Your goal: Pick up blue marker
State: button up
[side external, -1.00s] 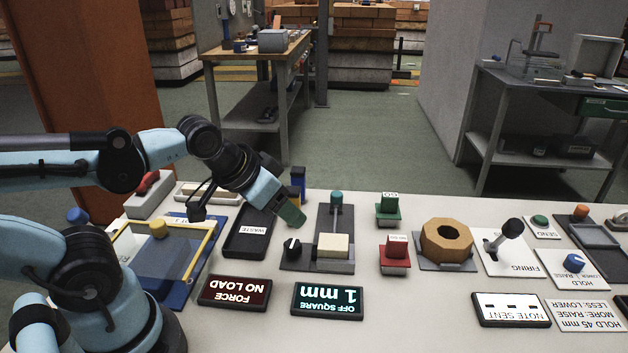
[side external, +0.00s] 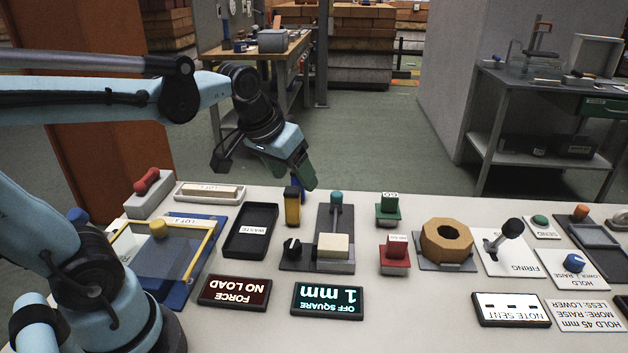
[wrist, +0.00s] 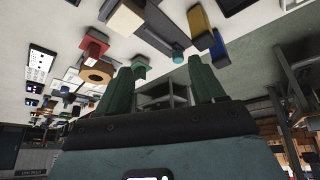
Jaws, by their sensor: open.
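A small upright blue block (side external: 297,186), likely the blue marker, stands on the table just behind an upright yellow block (side external: 292,208). In the side view it is partly hidden by my gripper and the yellow block. In the wrist view the blue block (wrist: 218,46) shows at the upper right, beside the yellow block (wrist: 199,22). My gripper (side external: 303,180) is open and empty, with green fingers above and close to the blue block in the side view. In the wrist view my gripper (wrist: 162,68) has its fingers spread with nothing between them.
A black WASTE tray (side external: 251,231) lies left of the blocks. A grey slide fixture with a teal knob (side external: 336,198) stands close on the right. Green (side external: 389,208) and red (side external: 395,255) blocks sit further right. The table's back edge is just behind the blue block.

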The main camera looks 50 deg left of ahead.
jog(key=w+a+n+g, duration=0.3)
jog(key=w+a+n, duration=0.1)
jog(key=w+a, duration=0.4)
jog(key=n+g, duration=0.2)
jog(key=n, duration=0.1)
send_near(298, 184)
jog(key=shift+w+a+r+h, duration=0.15)
jog(key=shift+a+r, duration=0.15)
jog(key=shift+a, duration=0.15)
jog(key=shift+w+a+r+h, duration=0.15)
jog(key=shift+a+r, duration=0.1)
jog(key=shift+a, duration=0.15)
jog(key=shift+a+f, duration=0.1)
jog(key=shift+f, duration=0.15)
notch_tip(298, 184, down, 6)
jog(key=shift+f, duration=0.15)
jog(key=shift+w+f, duration=0.15)
jog(key=shift+f, duration=1.2)
jog(key=shift+w+f, duration=0.2)
jog(key=shift+f, duration=1.15)
jog(key=c, duration=1.1)
jog(key=shift+o, duration=0.2)
